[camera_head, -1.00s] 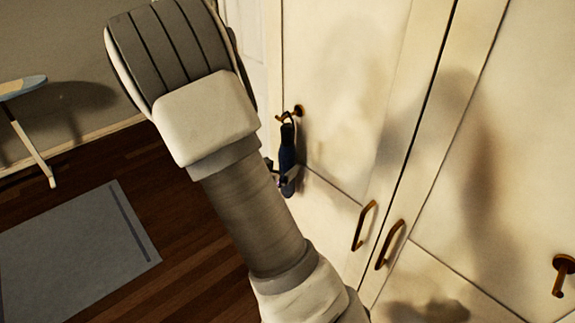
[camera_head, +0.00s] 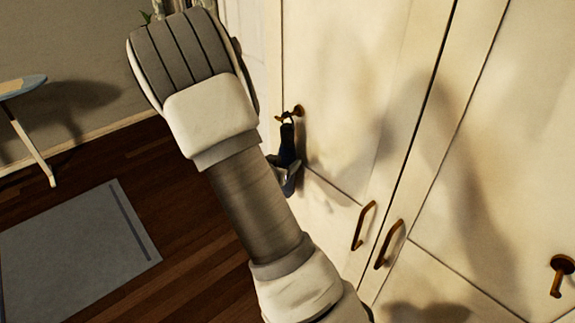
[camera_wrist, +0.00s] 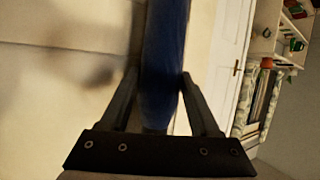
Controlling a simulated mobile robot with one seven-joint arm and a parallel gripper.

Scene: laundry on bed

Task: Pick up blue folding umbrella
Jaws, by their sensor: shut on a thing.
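The blue folding umbrella (camera_head: 288,148) hangs upright from a brass hook (camera_head: 297,111) on the cream wardrobe door, its loop over the hook. My gripper (camera_head: 287,176) is at the lower part of the umbrella, partly hidden behind my arm. In the wrist view the blue umbrella (camera_wrist: 165,55) runs down between the two fingers of my gripper (camera_wrist: 162,85), which are shut on it from both sides.
The cream wardrobe (camera_head: 340,90) stands close beside the umbrella, with brass handles (camera_head: 364,226) lower down and another hook (camera_head: 562,275) at right. A grey rug (camera_head: 75,250) and an ironing board (camera_head: 25,90) are at left.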

